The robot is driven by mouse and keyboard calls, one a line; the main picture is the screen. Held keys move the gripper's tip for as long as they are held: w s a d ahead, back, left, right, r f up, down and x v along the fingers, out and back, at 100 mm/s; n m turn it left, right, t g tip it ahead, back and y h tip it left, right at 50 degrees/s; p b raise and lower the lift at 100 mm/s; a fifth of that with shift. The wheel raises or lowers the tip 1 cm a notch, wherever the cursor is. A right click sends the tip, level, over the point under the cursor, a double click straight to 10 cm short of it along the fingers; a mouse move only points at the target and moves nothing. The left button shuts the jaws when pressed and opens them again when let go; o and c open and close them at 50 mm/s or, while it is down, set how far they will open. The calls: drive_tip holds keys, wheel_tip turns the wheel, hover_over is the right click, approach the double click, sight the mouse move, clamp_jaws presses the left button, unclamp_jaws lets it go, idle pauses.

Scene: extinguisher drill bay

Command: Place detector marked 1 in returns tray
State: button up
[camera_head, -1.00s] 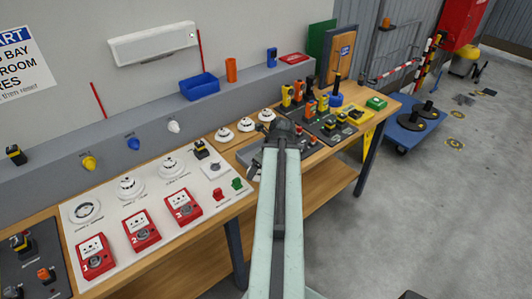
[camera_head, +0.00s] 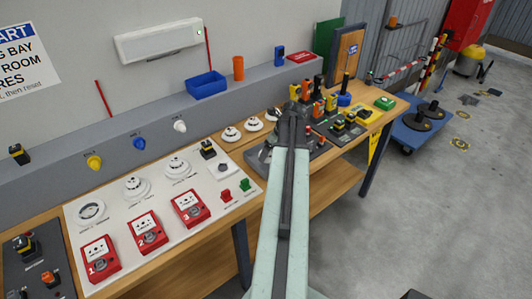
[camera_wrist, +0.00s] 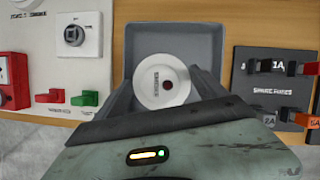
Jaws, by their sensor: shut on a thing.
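In the head view my gripper (camera_head: 291,110) is above the bench, and my arm hides most of the tray and the held detector.
Several white detectors (camera_head: 231,134) stand on the bench left of my gripper. A white panel (camera_head: 215,205) with red call points (camera_head: 189,207) is on the left. A dark fuse board (camera_wrist: 275,85) lies right of the tray.

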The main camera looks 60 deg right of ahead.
sight(270, 154)
drive_tip(key=shift+w+d+f, duration=0.1)
drive_tip(key=shift+w+d, duration=0.15)
drive_tip(key=shift+d, duration=0.3)
drive_tip(key=shift+w+d+f, duration=0.1)
drive_tip(key=shift+w+d, duration=0.15)
drive_tip(key=shift+d, duration=0.25)
wheel_tip(270, 154, down, 4)
drive_tip(key=b, duration=0.4)
drive_tip(key=shift+s+r, duration=0.1)
drive_tip(key=shift+w+a+r, duration=0.15)
drive_tip(key=shift+w+r, duration=0.05)
drive_tip(key=shift+f, duration=0.15)
drive_tip(key=o, duration=1.4)
drive_tip(key=shift+c, duration=0.2)
drive_tip(key=p+v, duration=1.1)
drive_tip(key=v, duration=0.1)
drive_tip(key=shift+r+p, duration=0.25)
drive_tip(key=shift+p, duration=0.05)
